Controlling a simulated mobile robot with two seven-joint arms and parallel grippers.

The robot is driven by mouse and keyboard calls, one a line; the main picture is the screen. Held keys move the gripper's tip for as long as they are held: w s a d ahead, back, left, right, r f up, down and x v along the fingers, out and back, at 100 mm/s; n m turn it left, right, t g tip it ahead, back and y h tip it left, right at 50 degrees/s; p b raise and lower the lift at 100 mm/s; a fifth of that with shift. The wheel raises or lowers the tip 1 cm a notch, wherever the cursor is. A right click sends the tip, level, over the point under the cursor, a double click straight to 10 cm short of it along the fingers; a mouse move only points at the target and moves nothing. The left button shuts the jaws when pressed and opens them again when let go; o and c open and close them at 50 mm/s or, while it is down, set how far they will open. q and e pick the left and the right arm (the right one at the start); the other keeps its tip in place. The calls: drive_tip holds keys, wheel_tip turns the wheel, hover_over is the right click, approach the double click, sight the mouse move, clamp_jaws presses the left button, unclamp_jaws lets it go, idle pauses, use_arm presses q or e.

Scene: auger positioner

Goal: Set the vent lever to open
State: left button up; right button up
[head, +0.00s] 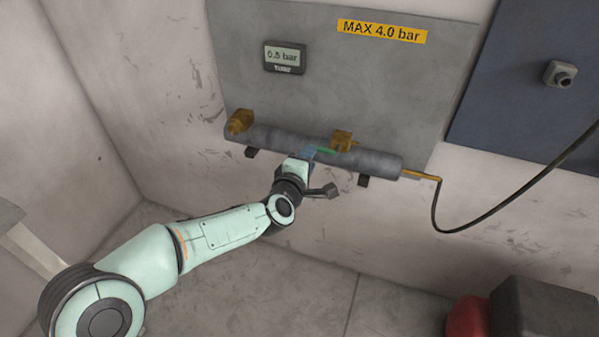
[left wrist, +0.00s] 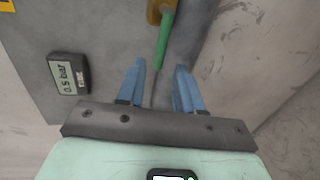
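The vent lever is a green handle (head: 326,151) on a brass valve (head: 342,140) on the grey pipe (head: 385,161). In the left wrist view the green handle (left wrist: 164,40) reaches down from the brass valve body (left wrist: 160,10), and its lower end shows between my blue fingertips. My left gripper (head: 309,152) is at the pipe, just left of the valve. In the left wrist view the left gripper (left wrist: 160,65) is open, with a gap on both sides of the handle. Whether a finger touches it I cannot tell. My right gripper is not in view.
A gauge (head: 284,57) reading about 0.5 bar and a yellow "MAX 4.0 bar" label (head: 382,32) are on the grey panel (head: 320,90). Another brass fitting (head: 240,121) sits at the pipe's left end. A black hose (head: 490,212) hangs at the right.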

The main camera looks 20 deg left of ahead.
use_arm(q)
drive_tip(key=v, duration=0.6)
drive_tip(key=shift+s, duration=0.3)
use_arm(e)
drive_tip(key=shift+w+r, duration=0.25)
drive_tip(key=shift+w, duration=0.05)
use_arm(q)
drive_tip(key=shift+r, duration=0.1)
